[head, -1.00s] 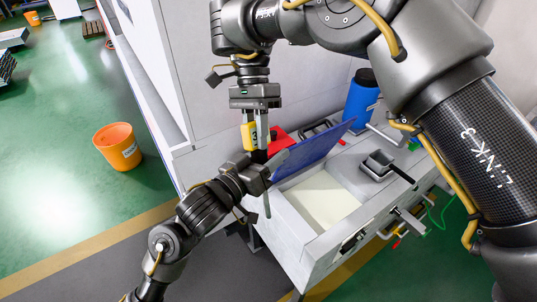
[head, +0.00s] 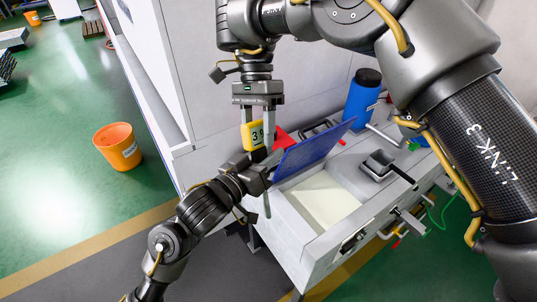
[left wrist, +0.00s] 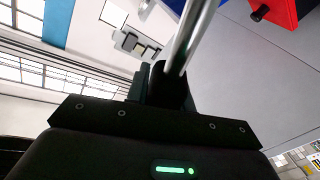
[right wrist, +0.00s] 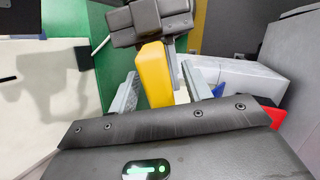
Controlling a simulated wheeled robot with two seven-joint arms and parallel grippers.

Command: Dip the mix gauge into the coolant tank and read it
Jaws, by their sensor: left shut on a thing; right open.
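The mix gauge has a yellow body (head: 256,135) with a dark-digit face, partly hidden; I make out a 3 and part of another digit. Its thin metal rod (head: 267,204) hangs below my left gripper (head: 264,172) and shows in the left wrist view (left wrist: 192,38). My left gripper is shut on the gauge below its yellow body. My right gripper (head: 256,118) is above, open, its fingers on either side of the yellow body, also seen in the right wrist view (right wrist: 158,92). The coolant tank (head: 297,232) stands to the right, holding pale liquid (head: 322,199); the rod is outside it.
The tank's blue lid (head: 313,152) stands raised just right of the gauge. A red thing (head: 283,138) is close behind the gauge. An orange bucket (head: 117,148) is on the floor.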

